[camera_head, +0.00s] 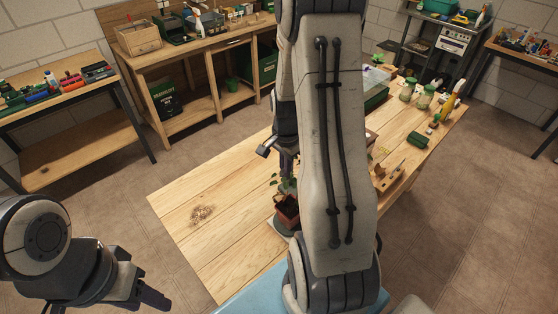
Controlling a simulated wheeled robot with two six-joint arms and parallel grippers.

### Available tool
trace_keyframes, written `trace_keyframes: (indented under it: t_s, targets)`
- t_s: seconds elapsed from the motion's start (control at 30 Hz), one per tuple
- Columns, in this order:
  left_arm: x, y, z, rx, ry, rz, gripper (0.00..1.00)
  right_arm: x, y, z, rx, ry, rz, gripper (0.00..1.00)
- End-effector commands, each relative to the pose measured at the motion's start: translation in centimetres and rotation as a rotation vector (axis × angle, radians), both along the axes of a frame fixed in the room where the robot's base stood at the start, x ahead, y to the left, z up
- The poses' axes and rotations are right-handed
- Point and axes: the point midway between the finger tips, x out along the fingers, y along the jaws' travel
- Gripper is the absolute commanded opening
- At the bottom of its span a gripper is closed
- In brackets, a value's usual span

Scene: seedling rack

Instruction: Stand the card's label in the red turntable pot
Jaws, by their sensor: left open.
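A reddish-brown pot (288,210) with a green seedling stands on a grey-green turntable (283,228) near the front of the wooden table. My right arm crosses the middle of the view and hides part of both. My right gripper (277,152) is partly behind that arm, above and beyond the pot. I cannot tell whether it is open or holds anything. My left gripper (150,292) is low at the left, off the table, open and empty. I cannot make out the card or its label; they may be hidden behind my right arm.
A blue surface (250,296) lies at the front.

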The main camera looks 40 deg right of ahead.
Motion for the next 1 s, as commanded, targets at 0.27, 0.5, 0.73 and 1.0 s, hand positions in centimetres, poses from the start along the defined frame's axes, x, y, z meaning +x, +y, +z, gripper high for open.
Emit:
trace_keyframes:
  t_s: [0.27,0.5,0.73,1.0]
  targets:
    - [0.0,0.0,-1.2,0.000,0.000,0.002,0.50,-0.1,-0.1,-1.3,0.000,0.000,0.000,0.00]
    - [0.0,0.0,-2.5,0.000,0.000,0.004,0.50,0.0,0.0,-2.8,0.000,-0.001,0.004,0.00]
    - [0.0,0.0,-3.7,0.000,0.000,0.003,0.50,0.1,0.1,-4.2,0.000,0.000,0.006,0.00]
    - [0.0,0.0,-5.2,0.000,0.000,0.003,0.50,0.1,0.1,-5.8,0.000,0.000,0.006,0.00]
